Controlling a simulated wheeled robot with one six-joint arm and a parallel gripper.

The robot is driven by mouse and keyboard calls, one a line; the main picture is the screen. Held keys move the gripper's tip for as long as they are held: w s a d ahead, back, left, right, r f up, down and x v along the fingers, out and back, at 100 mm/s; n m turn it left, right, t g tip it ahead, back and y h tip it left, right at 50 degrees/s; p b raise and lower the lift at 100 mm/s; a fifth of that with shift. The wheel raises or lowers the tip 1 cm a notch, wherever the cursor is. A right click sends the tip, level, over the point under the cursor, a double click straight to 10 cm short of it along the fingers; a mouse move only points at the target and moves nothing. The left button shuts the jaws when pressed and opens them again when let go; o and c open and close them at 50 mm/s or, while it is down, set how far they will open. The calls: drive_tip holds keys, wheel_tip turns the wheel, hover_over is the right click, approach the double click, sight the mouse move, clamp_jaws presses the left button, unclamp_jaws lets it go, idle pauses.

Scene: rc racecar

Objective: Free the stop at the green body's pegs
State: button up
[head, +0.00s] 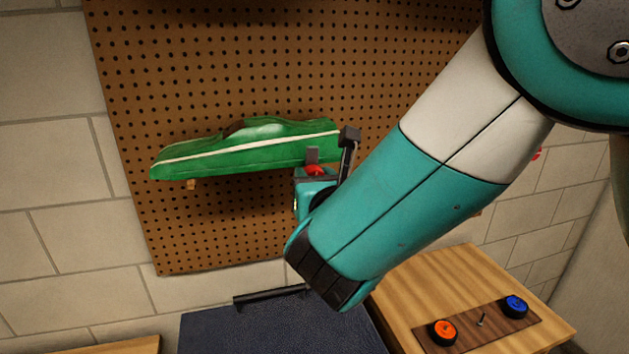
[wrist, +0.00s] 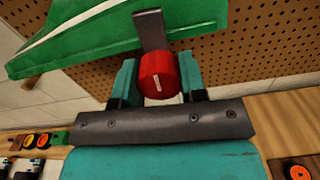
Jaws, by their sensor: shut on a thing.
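The green car body (head: 245,145) with a white stripe hangs on the brown pegboard. It also fills the top of the wrist view (wrist: 110,35). A small wooden peg (head: 191,184) shows under its left end. The stop is a red knob (wrist: 157,75) with a white mark, below a grey metal tab (wrist: 150,30) that overlaps the body's lower edge. The red knob also shows in the head view (head: 316,170). My gripper (wrist: 157,82) is shut on the red knob, with a teal finger on each side.
A wooden bench (head: 450,280) at lower right carries a brown strip with an orange wheel (head: 442,332) and a blue wheel (head: 515,306). A dark blue surface (head: 260,325) with a black handle lies below the pegboard (head: 215,225).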

drive_tip(key=m+b, duration=0.1)
drive_tip(key=m, duration=0.3)
drive_tip(key=shift+f+b, duration=0.1)
drive_tip(key=shift+b, duration=0.3)
drive_tip(key=m+b, duration=0.3)
drive_tip(key=m, duration=0.1)
drive_tip(key=shift+m, duration=0.3)
drive_tip(key=m+b, duration=0.4)
drive_tip(key=m, duration=0.1)
drive_tip(key=shift+a+m+b, duration=0.1)
drive_tip(key=shift+m+b, duration=1.6)
drive_tip(key=shift+m, duration=0.1)
drive_tip(key=shift+r, duration=0.2)
drive_tip(key=o, duration=0.9)
drive_tip(key=shift+s, duration=0.1)
